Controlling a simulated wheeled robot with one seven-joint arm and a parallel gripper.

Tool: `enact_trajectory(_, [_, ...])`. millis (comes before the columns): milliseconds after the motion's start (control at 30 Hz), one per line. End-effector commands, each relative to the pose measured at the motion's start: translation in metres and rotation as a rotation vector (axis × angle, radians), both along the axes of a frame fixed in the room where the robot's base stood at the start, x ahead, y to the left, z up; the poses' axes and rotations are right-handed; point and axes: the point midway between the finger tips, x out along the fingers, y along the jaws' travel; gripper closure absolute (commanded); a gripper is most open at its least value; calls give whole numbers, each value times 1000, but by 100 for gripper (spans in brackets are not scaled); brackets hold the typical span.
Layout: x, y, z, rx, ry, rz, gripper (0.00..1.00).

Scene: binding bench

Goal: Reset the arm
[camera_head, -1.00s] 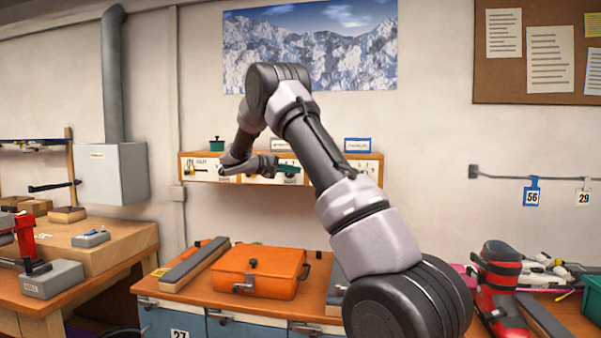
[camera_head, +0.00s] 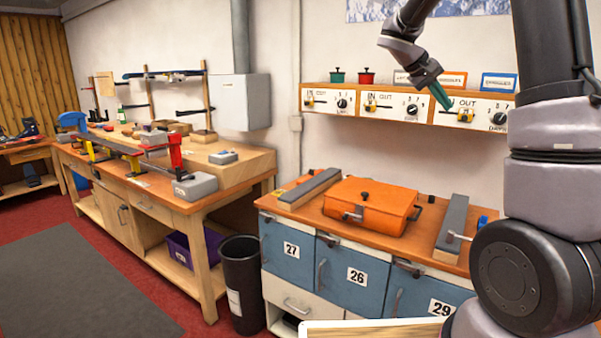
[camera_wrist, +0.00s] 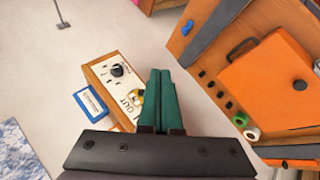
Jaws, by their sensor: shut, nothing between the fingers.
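My gripper (camera_head: 440,94) has dark green fingers and hangs at the upper right of the head view, in front of the control shelf. In the wrist view its fingers (camera_wrist: 159,98) lie together, shut with nothing between them. My arm rises along the right side of the head view and bends over at the top. The control panel (camera_wrist: 110,78) shows just beyond the fingers in the wrist view; I cannot tell how far apart they are.
The control shelf (camera_head: 357,108) runs along the wall. Below it an orange case (camera_head: 368,205) lies on the bench over blue numbered drawers (camera_head: 346,274). A wooden workbench (camera_head: 228,177) and a black bin (camera_head: 241,285) stand left. The floor with a grey mat (camera_head: 70,290) is clear.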

Motion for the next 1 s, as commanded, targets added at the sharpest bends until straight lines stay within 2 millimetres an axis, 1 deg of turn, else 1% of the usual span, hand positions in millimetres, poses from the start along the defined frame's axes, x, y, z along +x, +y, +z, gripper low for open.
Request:
enact_trajectory(33, [-24, 5, 6, 74, -21, -3, 100])
enact_trajectory(100, [-54, 16, 8, 182, -45, -3, 100])
enact_trajectory(167, [-79, 26, 10, 271, -71, -2, 100])
enact_trajectory(200, [-96, 34, 10, 329, -89, 0, 100])
enact_trajectory(267, [-120, 47, 11, 416, -122, 3, 100])
enact_trajectory(300, [-135, 56, 12, 471, -146, 7, 100])
enact_trajectory(500, [-207, 102, 12, 730, -285, 25, 100])
enact_trajectory(600, [-235, 123, 11, 839, -362, 34, 100])
enact_trajectory(700, [-257, 140, 9, 923, -427, 39, 100])
enact_trajectory(800, [-269, 151, 7, 979, -474, 42, 100])
enact_trajectory(900, [-276, 156, 6, 1007, -500, 43, 100])
enact_trajectory(1000, [-278, 158, 6, 1018, -506, 42, 100])
